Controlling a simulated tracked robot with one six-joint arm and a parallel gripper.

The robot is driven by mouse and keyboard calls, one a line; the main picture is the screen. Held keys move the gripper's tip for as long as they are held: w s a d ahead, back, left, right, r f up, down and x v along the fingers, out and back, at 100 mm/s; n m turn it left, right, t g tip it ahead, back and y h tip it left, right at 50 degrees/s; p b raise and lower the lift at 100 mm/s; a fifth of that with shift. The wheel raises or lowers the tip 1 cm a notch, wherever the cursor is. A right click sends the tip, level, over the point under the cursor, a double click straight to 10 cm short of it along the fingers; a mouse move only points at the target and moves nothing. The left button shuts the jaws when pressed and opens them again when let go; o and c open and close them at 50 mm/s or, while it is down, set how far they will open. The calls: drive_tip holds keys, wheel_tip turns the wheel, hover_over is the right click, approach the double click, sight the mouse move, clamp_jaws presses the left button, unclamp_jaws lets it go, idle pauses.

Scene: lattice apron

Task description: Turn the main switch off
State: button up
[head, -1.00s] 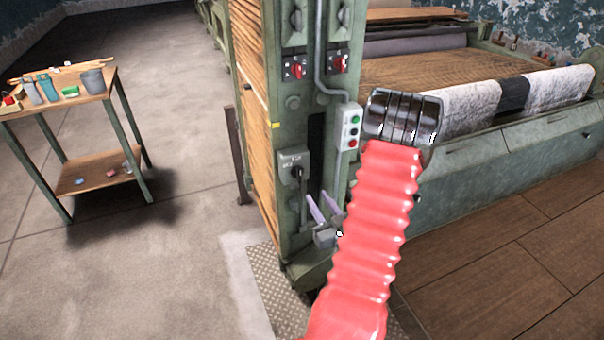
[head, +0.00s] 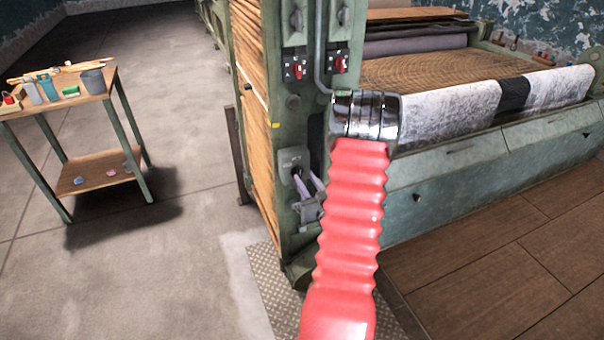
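A grey switch box (head: 292,157) with a small label, too small to read, is on the green machine post. A dark handle (head: 297,172) shows on its front, mostly covered by my gripper's fingers. I cannot tell for sure whether this is the main switch. Two red rotary switches (head: 296,70) sit higher on the post. My gripper (head: 303,176) has two pale lilac fingers pointing up at the box's handle. They look apart, with a gap between them. Whether they touch the handle is hidden. My red ribbed arm covers part of the post.
The push-button box lower on the conduit is nearly all hidden behind my arm's dark metal joint. A small wooden table (head: 97,95) with bottles and tools stands at left. The machine's long apron (head: 425,80) runs right. Open concrete floor (head: 190,215) lies between table and post.

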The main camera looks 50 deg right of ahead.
sight(300, 171)
drive_tip(key=shift+x, duration=2)
clamp_jaws()
